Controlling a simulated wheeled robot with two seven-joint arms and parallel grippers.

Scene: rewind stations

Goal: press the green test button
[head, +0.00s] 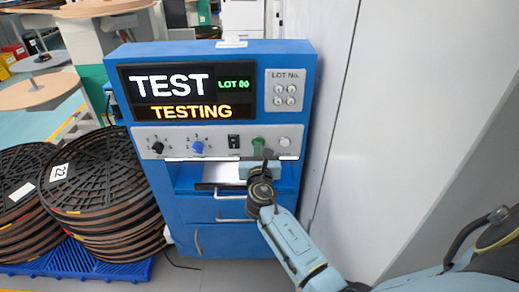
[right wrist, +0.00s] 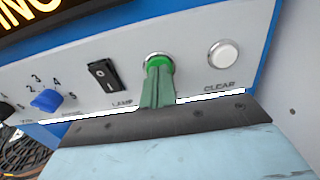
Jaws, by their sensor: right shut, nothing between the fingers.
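The green test button (right wrist: 157,57) is a round button with a pale ring on the grey control panel of the blue test station (head: 310,75). It shows in the right wrist view. My right gripper (right wrist: 158,80) is shut, with its green fingertips at the button's face and covering its lower part. They look to be touching it. The station's display (head: 185,92) reads "TEST" and, in orange, "TESTING". My left gripper is not in view.
A white CLEAR button (right wrist: 223,54) is right of the green one, and a black LAMP rocker switch (right wrist: 104,76) is left. Blue (head: 197,147) and black (head: 157,147) knobs sit farther left. Stacked black reels (head: 100,175) stand left of the station; a white wall (head: 385,110) stands right.

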